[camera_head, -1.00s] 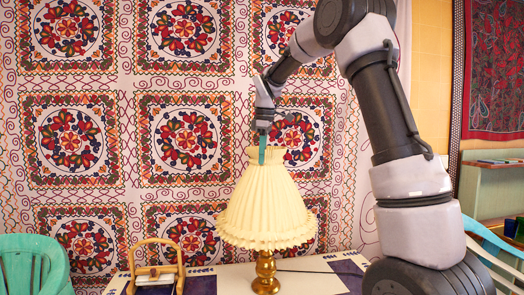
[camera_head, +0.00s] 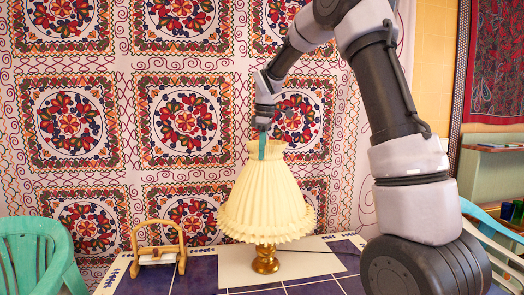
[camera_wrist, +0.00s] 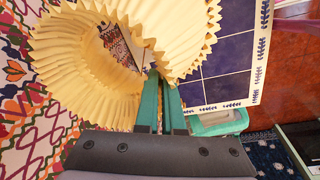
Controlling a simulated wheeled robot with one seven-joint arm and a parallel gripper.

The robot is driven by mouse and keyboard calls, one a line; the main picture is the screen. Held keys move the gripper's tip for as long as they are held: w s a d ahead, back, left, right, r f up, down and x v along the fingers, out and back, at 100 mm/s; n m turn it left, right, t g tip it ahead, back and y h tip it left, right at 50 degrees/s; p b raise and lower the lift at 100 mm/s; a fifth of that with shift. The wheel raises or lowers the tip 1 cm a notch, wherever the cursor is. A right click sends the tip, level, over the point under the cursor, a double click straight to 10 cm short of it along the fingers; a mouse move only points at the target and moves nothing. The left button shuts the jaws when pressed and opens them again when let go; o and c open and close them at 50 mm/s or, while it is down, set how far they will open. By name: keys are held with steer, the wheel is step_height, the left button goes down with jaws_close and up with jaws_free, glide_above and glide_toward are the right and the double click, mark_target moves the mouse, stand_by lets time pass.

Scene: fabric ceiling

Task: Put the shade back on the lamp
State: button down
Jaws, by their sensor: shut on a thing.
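The cream pleated lampshade (camera_head: 264,203) is upright over the brass lamp base (camera_head: 265,262), whose foot rests on the table. The upper stem is hidden inside the shade, so I cannot tell whether the shade is seated. My gripper (camera_head: 263,148) comes from above, with its teal fingers at the shade's top rim, shut on it. In the wrist view my gripper (camera_wrist: 160,82) shows its two fingers reaching to the wall of the shade (camera_wrist: 85,70). The brass base is not visible there.
The table (camera_head: 215,275) has blue tiles and a pale border. A small wooden-framed holder (camera_head: 158,248) stands left of the lamp. A green chair (camera_head: 38,250) is at the left edge. A patterned fabric wall hangs close behind.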

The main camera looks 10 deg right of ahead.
steer(key=c, duration=1)
jaws_free()
steer(key=shift+o, duration=0.2)
steer(key=shift+r, duration=0.1)
step_height(320, 180, up, 10)
steer(key=s, duration=0.1)
steer(key=shift+s+d+r, duration=0.2)
steer(key=shift+d+r, duration=0.05)
